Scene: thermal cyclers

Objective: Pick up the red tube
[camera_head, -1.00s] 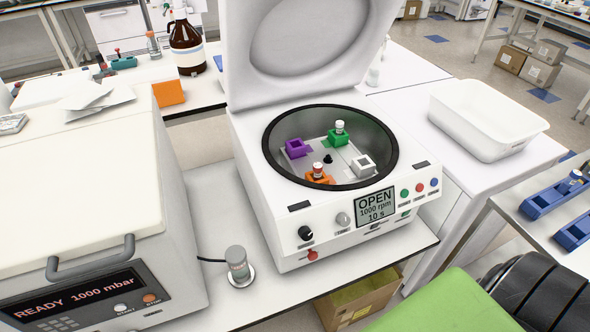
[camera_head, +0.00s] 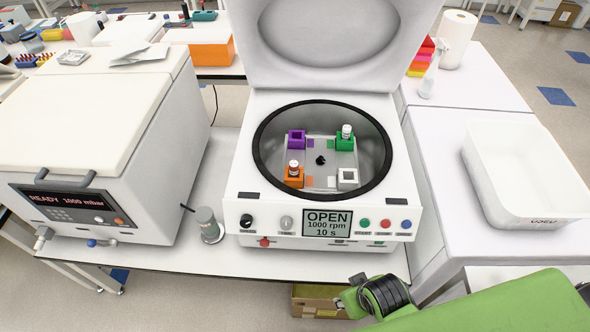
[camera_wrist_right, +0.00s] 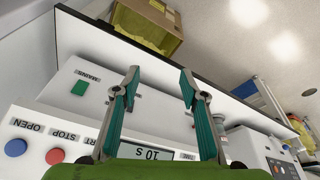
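The open white centrifuge (camera_head: 237,205) stands in the middle of the head view. A small tube (camera_head: 294,167) with a pale cap and a reddish band sits upright in the orange holder (camera_head: 294,181) at the rotor's front left. Another capped tube (camera_head: 346,132) sits in the green holder (camera_head: 345,144) at the back right. The purple and white holders look empty. My right gripper (camera_wrist_right: 158,74) is open and empty in the right wrist view, facing the centrifuge's front panel; its fingers are not clear in the head view. My left gripper is not in view.
The raised centrifuge lid (camera_head: 325,45) stands behind the bowl. A white vacuum oven-like box (camera_head: 90,100) is at the left, with a small grey cylinder (camera_head: 208,225) beside the centrifuge. An empty white tub (camera_head: 527,175) is on the right bench. A cardboard box (camera_head: 318,302) lies below.

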